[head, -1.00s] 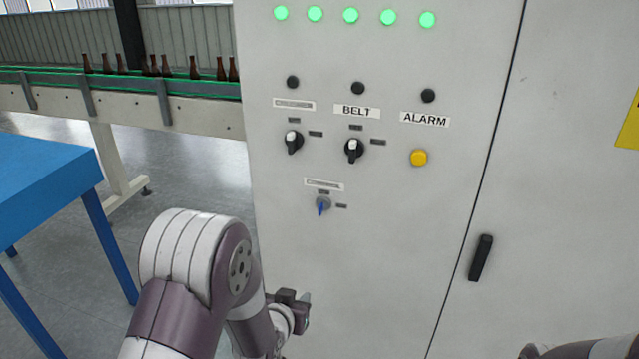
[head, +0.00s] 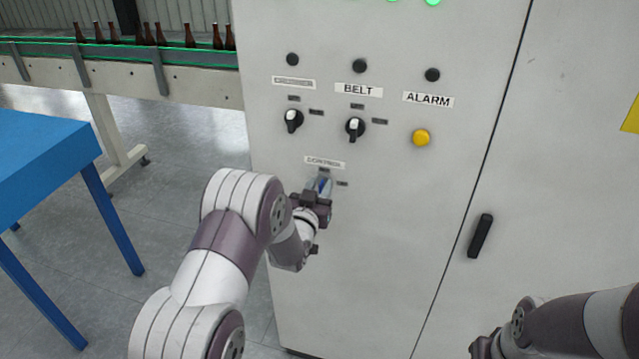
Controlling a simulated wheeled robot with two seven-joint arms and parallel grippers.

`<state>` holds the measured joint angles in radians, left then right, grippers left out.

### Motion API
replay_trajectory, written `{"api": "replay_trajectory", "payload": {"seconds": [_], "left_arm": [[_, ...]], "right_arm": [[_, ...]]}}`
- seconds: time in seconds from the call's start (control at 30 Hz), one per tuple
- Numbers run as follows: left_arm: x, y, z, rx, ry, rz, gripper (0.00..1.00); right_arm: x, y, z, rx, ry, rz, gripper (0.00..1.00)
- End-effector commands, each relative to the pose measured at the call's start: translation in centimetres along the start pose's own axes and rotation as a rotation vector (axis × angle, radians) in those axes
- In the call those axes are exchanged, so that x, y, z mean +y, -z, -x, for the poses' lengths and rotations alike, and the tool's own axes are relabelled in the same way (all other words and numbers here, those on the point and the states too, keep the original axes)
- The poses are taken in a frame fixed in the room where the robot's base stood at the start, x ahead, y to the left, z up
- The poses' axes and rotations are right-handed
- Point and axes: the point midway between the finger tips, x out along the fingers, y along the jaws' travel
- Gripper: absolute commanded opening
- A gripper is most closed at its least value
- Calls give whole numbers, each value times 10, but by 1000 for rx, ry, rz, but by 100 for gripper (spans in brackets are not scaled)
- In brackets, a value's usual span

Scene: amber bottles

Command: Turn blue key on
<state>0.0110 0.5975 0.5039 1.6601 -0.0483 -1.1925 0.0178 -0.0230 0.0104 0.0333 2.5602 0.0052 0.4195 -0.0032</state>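The blue key (head: 323,187) sits in its lock under the CONTROL label (head: 325,163) on the grey cabinet's front. It is partly covered by my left gripper (head: 320,186), whose fingertips are up at the key. I cannot tell whether the fingers are closed on it, or how far the key is turned. My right arm shows at the lower right, with its end (head: 484,346) cut off by the bottom edge, so its fingers do not show.
Above the key are two black selector knobs, one under BELT (head: 355,129), and a yellow button (head: 421,138) under ALARM. A black door handle (head: 480,236) is at right. A blue table (head: 45,160) and a conveyor with amber bottles (head: 190,36) stand at left.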

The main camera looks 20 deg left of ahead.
Motion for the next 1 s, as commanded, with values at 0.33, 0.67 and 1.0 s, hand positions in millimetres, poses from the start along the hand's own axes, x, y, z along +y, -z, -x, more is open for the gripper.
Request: {"api": "replay_trajectory", "payload": {"seconds": [0.33,0.67,1.0], "left_arm": [[0,-1,-4,-1,0,0,25],[0,-1,-3,-1,0,-3,0],[2,-5,-3,1,0,-130,0]], "right_arm": [[0,0,1,0,0,0,43],[0,0,0,0,0,0,43],[0,-2,-21,0,0,0,43]]}}
